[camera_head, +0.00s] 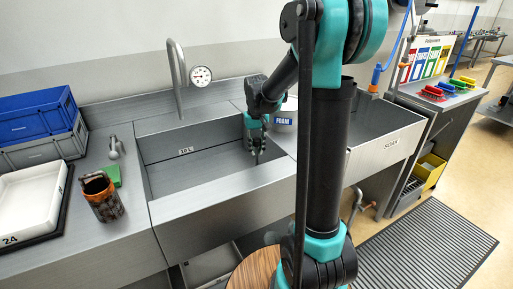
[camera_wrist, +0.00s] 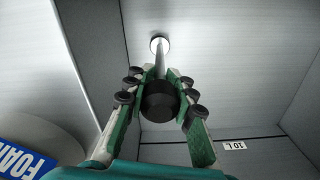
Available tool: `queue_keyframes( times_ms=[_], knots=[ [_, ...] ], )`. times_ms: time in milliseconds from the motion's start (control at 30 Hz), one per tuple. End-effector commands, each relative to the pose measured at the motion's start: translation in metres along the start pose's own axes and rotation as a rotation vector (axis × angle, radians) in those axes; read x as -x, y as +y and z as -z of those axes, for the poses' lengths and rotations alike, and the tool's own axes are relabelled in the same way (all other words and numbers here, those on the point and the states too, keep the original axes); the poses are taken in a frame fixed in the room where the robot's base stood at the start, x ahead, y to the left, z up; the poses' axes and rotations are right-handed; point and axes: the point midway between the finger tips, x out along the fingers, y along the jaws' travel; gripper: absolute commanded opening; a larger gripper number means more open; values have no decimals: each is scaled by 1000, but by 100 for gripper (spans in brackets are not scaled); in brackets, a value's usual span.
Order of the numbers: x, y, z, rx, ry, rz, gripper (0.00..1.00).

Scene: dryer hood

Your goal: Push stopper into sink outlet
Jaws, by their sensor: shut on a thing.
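My gripper (camera_head: 257,142) reaches down into the left sink basin (camera_head: 167,147), near its right wall. In the wrist view my gripper (camera_wrist: 158,95) is shut around a black round knob (camera_wrist: 160,102), with a finger on each side. A thin grey stem (camera_wrist: 160,62) runs from the knob away from me; I take these for the stopper. The stem's far end meets a pale round ring with a dark centre (camera_wrist: 159,43) at the basin floor, likely the outlet. I cannot tell whether the end is inside it, touching it or just above it.
A bent tap (camera_head: 178,75) and a dial gauge (camera_head: 201,76) stand behind the basin. A FOAM-labelled container (camera_head: 284,120) is close on the right; its blue label (camera_wrist: 22,160) shows in the wrist view. A mug-like canister (camera_head: 102,197) and crates (camera_head: 42,118) stand left.

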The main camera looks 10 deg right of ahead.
Motion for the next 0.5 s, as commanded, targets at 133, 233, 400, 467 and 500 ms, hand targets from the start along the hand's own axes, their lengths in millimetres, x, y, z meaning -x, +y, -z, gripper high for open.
queue_keyframes(
  times_ms=[133,233,400,467,500],
  knots=[
    [0,0,0,0,0,0,38],
    [0,0,0,0,0,0,49],
    [0,0,0,0,0,0,49],
    [0,0,0,0,0,0,49],
    [0,0,0,0,0,0,49]
  ],
)
